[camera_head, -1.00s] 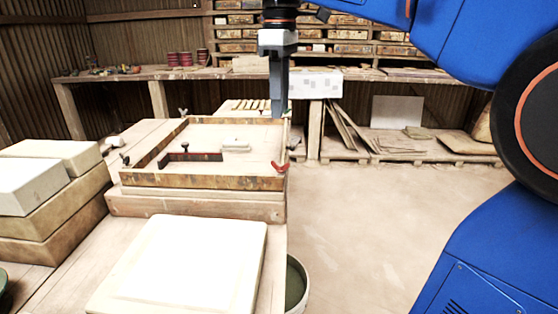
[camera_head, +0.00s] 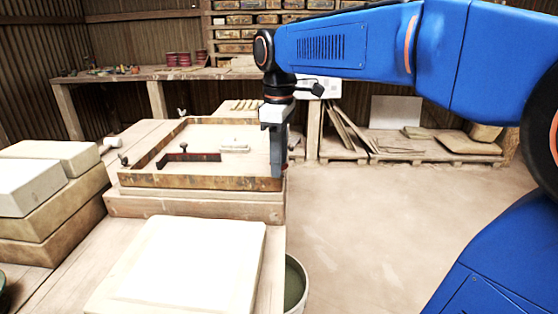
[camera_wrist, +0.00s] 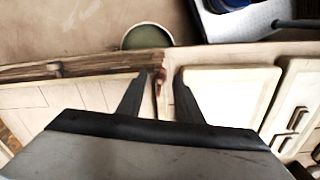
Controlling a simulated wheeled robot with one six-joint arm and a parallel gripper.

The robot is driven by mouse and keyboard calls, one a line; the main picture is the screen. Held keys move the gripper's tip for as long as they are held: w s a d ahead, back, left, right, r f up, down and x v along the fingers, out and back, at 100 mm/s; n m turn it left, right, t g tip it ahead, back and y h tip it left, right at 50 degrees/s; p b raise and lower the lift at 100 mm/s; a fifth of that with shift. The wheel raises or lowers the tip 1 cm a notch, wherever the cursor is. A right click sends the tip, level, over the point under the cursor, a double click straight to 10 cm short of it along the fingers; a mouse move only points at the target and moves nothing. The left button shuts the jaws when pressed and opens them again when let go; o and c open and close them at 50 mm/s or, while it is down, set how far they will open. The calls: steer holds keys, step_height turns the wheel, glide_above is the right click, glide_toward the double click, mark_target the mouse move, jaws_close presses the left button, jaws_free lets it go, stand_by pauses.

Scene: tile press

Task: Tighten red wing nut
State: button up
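The wooden tile frame (camera_head: 200,182) lies flat on the bench, with a dark bar (camera_head: 190,157) and a small pale piece (camera_head: 235,149) inside it. My gripper (camera_head: 278,174) points straight down at the frame's near right corner and hides the red wing nut in the head view. In the wrist view, my gripper's two fingers (camera_wrist: 163,78) stand apart with a clear gap. A small reddish-brown piece (camera_wrist: 159,86), seemingly the wing nut, shows between them. I cannot tell whether a finger touches it.
A pale slab (camera_head: 185,262) lies on the bench in front of the frame. Stacked blocks (camera_head: 50,200) stand at the left. A green bucket (camera_head: 296,283) stands on the floor by the bench's right edge. The floor to the right (camera_head: 370,230) is clear.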

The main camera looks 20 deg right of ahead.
jaws_close()
steer(key=shift+m, duration=0.5)
steer(key=m, duration=0.6)
steer(key=shift+m, duration=0.3)
steer(key=m, duration=0.4)
steer(key=shift+m, duration=1.8)
